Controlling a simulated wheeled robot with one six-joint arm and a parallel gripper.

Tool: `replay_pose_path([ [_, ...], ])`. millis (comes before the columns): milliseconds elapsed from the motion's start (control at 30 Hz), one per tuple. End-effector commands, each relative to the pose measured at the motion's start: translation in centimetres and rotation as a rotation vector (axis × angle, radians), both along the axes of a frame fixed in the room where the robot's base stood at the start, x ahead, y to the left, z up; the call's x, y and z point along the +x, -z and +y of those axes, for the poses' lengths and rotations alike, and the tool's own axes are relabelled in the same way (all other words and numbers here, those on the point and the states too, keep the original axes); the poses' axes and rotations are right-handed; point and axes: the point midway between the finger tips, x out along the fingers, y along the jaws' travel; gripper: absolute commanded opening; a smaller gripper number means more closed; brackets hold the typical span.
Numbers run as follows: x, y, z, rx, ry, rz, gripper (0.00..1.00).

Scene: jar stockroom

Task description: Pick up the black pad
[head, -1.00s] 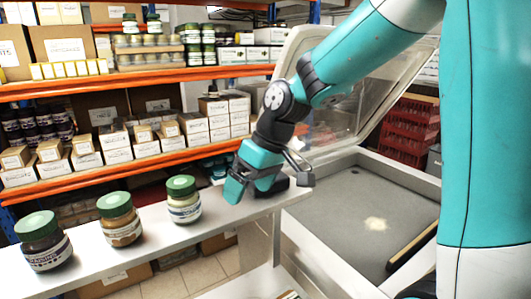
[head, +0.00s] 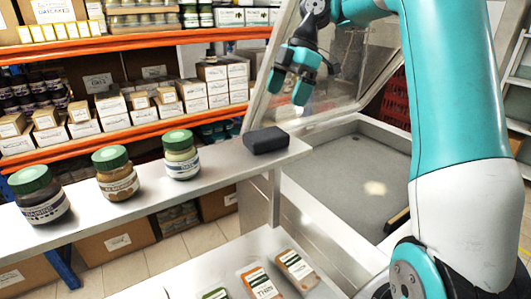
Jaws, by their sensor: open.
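The black pad (head: 266,140) lies flat near the right end of the white shelf (head: 225,163), to the right of the jars. My gripper (head: 287,93) is above the pad and slightly to its right, pointing down. Its teal fingers are apart with nothing between them. It is clear of the pad. The pad is fully in view.
Three green-lidded jars stand on the shelf; the nearest to the pad is a pale jar (head: 181,155). A grey bin (head: 345,170) with a raised clear lid (head: 340,100) is to the right. Several labelled packets, one orange (head: 258,283), lie on a lower white surface.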

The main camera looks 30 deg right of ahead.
Motion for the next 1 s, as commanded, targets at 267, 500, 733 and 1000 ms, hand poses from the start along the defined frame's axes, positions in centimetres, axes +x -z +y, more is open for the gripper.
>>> replay_pose_path([
  [267,0.2,4.8,2.0,0.001,0.000,0.000,0.99],
  [500,0.5,6.3,2.9,0.002,0.001,0.001,0.99],
  [733,1.0,9.2,4.3,0.002,0.001,0.002,0.99],
  [1000,1.1,9.9,4.5,0.000,0.002,-0.001,0.99],
])
